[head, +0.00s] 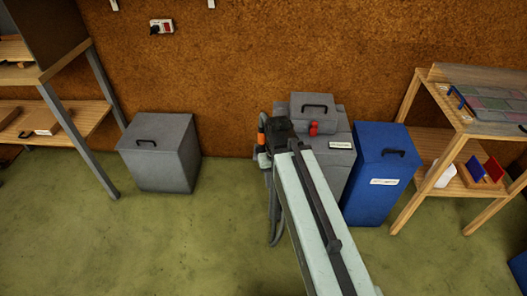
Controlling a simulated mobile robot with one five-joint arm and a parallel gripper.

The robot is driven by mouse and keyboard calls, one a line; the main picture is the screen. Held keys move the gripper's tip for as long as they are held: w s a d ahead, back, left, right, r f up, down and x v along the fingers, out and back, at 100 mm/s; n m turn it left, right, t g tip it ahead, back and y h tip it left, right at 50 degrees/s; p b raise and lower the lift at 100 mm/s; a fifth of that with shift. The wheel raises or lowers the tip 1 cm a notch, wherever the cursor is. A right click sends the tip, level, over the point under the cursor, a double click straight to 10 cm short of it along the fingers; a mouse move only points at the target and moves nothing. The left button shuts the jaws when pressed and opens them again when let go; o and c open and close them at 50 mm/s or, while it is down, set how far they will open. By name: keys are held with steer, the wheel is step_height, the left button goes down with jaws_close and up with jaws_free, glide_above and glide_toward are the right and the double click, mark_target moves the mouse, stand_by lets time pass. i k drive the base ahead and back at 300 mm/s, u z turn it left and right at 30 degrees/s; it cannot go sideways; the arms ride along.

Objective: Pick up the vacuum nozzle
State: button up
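My arm reaches up from the bottom of the head view, and its dark end, my gripper (277,134), is at the left side of a grey cabinet (338,165). The fingers are too small and covered to tell open from shut. A small part with an orange band (261,134) shows just left of my gripper. It may be the vacuum nozzle, but I cannot tell for sure, nor whether my gripper touches it. A grey hose (275,232) hangs below, partly behind my arm. The cabinet has a red knob (313,128) and a handled box (312,107) on top.
A blue bin (379,175) stands right of the cabinet, close beside it. A grey lidded bin (161,153) stands to the left. A shelf table (62,118) is at far left, and a wooden bench (404,104) is at right. The green floor (150,245) in front is clear.

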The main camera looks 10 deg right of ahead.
mark_target(261, 147)
steer(key=z, duration=0.05)
steer(key=k, duration=0.3)
steer(key=u, duration=0.65)
steer(key=i, duration=1.25)
steer(key=u, duration=0.6)
steer(key=k, duration=0.8)
steer(key=u, duration=0.15)
steer(key=i, duration=0.85)
steer(key=z, duration=0.05)
